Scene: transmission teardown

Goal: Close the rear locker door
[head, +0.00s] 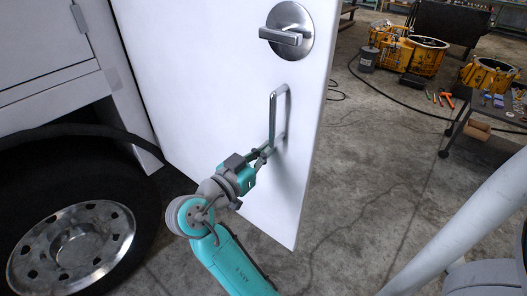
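The white locker door (210,75) stands swung open beside the vehicle body, its free edge toward the right. A metal pull handle (274,110) runs upright near that edge, below a round silver latch (287,32). My gripper (265,156) is at the lower end of the pull handle, with its fingers at or around the bar. From this view I cannot tell whether the fingers are closed on the handle or only beside it.
A large wheel (72,234) under a dark fender is at the lower left. Yellow machine housings (425,56) and scattered tools lie on the floor at the back right, near a dark cart (492,118).

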